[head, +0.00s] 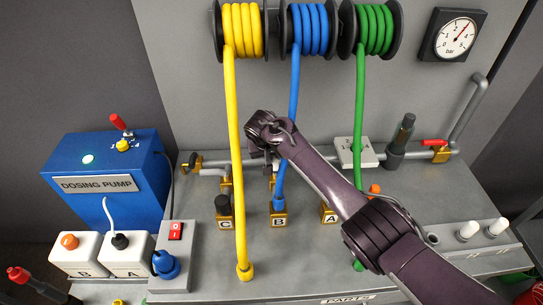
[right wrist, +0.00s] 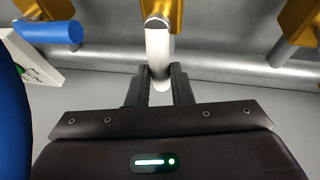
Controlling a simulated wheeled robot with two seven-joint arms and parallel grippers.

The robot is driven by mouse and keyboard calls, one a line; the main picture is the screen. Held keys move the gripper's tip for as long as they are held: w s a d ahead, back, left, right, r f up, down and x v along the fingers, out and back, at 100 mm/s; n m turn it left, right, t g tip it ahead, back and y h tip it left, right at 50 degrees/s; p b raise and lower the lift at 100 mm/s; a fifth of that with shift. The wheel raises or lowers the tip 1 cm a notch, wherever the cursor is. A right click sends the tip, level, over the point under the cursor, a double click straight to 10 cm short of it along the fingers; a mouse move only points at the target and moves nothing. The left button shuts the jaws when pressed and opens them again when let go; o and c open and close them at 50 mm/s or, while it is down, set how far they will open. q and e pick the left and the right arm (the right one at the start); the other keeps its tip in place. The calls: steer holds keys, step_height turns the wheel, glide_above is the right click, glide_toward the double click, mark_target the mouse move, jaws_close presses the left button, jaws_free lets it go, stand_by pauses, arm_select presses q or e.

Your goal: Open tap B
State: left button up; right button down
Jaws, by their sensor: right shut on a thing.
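The brass block marked B (head: 278,220) stands between blocks C (head: 224,222) and A (head: 329,215) on the grey bench, with the blue hose running down to it. Behind it, a brass tap body (head: 272,183) shows under my right gripper (head: 269,156). In the right wrist view, my right gripper (right wrist: 160,80) is shut on a pale lever (right wrist: 159,45) that sticks out from the middle brass tap (right wrist: 163,9) of three. No letters show there, and the head view hides the lever behind the gripper. My left gripper is not in view.
Yellow (head: 235,150), blue (head: 288,130) and green (head: 360,110) hoses hang from reels, with the yellow and green ones either side of my right gripper. A grey pipe (head: 213,171) runs behind. A blue dosing pump (head: 110,180) stands at left; a gauge (head: 453,36) hangs at upper right.

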steer(key=shift+d, duration=0.1)
stand_by(0.4)
steer(key=c, duration=1.3)
jaws_free()
steer(key=shift+r, duration=0.1)
steer(key=v, duration=0.7)
steer(key=shift+r+b, duration=0.25)
steer(key=shift+b, duration=0.2)
steer(key=shift+s+f, duration=0.1)
steer(key=shift+s, duration=0.05)
